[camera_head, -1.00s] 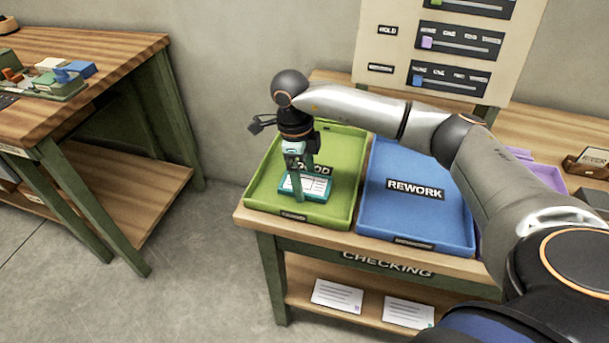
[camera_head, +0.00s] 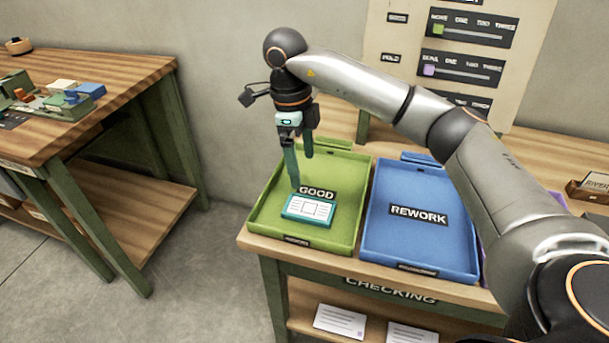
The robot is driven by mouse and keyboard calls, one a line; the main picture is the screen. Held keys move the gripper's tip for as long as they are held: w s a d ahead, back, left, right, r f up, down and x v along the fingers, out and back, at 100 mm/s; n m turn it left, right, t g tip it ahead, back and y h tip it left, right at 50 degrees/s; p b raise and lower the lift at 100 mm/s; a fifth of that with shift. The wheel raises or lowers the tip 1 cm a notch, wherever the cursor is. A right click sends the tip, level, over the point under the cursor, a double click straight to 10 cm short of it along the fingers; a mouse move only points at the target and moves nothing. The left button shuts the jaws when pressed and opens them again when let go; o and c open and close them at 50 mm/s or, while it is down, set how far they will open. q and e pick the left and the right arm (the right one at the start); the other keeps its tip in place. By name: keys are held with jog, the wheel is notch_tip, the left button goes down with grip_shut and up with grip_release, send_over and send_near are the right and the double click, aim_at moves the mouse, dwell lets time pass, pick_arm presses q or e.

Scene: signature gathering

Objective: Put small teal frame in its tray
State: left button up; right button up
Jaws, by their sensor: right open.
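The small teal frame (camera_head: 308,210) lies flat on the floor of the green tray marked GOOD (camera_head: 343,228), just in front of the label. A white printed sheet shows inside the frame. My right gripper (camera_head: 302,170) is open and empty, with its fingers pointing down above the green tray, behind and above the frame and apart from it. My left gripper is not in view.
A blue REWORK tray (camera_head: 420,242) stands right of the green tray on the CHECKING table (camera_head: 262,246). A sign board (camera_head: 400,72) stands behind. Another wooden table (camera_head: 120,80) with coloured parts is at left, across a floor gap.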

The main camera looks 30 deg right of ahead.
jog(key=s+a+f+n+g+y, duration=0.1)
jog(key=s+a+f+y, duration=0.25)
jog(key=a, duration=0.65)
jog(key=s+a+f+g+y, duration=0.15)
jog(key=a+f+y, duration=0.3)
jog(key=a, duration=0.45)
jog(key=s+a+r+m+t+y, duration=0.2)
jog(key=a+r+m+y, duration=0.15)
jog(key=a+y, duration=0.25)
jog(key=s+a+r+m+t+y, duration=0.1)
jog(key=a+r+m+t+y, duration=0.1)
jog(key=a+r+m+y, duration=0.3)
jog(key=w+d+f+m+t+h, duration=0.2)
jog(key=d+f+m+t+h, duration=0.45)
jog(key=m, duration=0.65)
jog(key=w+d+f+m+t+h, duration=0.25)
jog(key=f+m+t, duration=0.55)
jog(key=m, duration=0.4)
jog(key=s+d+f+m+g+h, duration=0.3)
jog(key=s+f+m, duration=0.1)
jog(key=s+f, duration=0.3)
jog(key=s+d+f+m+g+h, duration=0.2)
jog(key=s+d+f+m+g, duration=0.1)
jog(key=s+f, duration=0.5)
jog(key=shift+s+d+f+m+h, duration=0.2)
jog(key=shift+d+f+m+h, duration=0.35)
jog(key=shift+m, duration=0.6)
